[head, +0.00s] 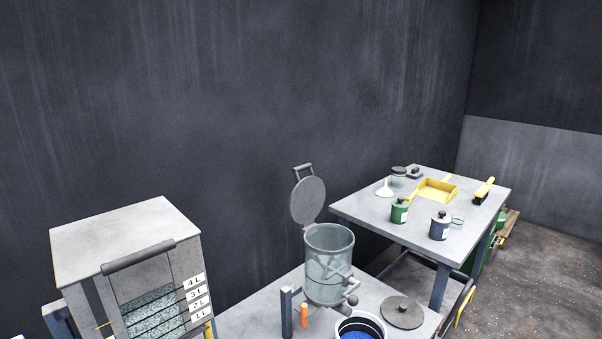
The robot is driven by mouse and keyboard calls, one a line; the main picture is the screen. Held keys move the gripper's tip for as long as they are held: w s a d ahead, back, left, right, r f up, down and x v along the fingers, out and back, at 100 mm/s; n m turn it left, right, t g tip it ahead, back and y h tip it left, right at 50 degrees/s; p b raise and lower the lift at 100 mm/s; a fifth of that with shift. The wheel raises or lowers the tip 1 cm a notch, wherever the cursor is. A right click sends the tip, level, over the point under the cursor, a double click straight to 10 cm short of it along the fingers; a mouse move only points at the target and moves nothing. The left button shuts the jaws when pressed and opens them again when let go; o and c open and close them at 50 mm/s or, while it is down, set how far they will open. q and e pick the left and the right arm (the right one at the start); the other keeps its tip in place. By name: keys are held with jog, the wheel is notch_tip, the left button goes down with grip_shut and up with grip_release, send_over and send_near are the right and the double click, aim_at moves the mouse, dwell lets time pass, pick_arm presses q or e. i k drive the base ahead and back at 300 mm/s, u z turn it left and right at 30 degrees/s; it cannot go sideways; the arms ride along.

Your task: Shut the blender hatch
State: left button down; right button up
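The blender is a clear cylindrical vessel (329,262) with mixing arms inside, standing on a grey bench at the lower centre. Its hatch (308,201) is a round grey lid with a handle on top. The hatch stands open, tilted up at the back left of the vessel's rim, so the mouth is uncovered. Neither of my grippers shows in the head view.
A bucket with blue contents (359,328) and a loose round lid (402,312) sit right of the blender. A hopper box with level labels (125,232) stands left. A second table (352,208) holds bottles, a yellow dustpan (437,190) and a brush (484,190).

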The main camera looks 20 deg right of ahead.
aim_at(307, 201)
jog(key=k, duration=0.5)
jog(key=z, duration=2.3)
jog(key=i, duration=2.1)
jog(key=u, duration=3.9)
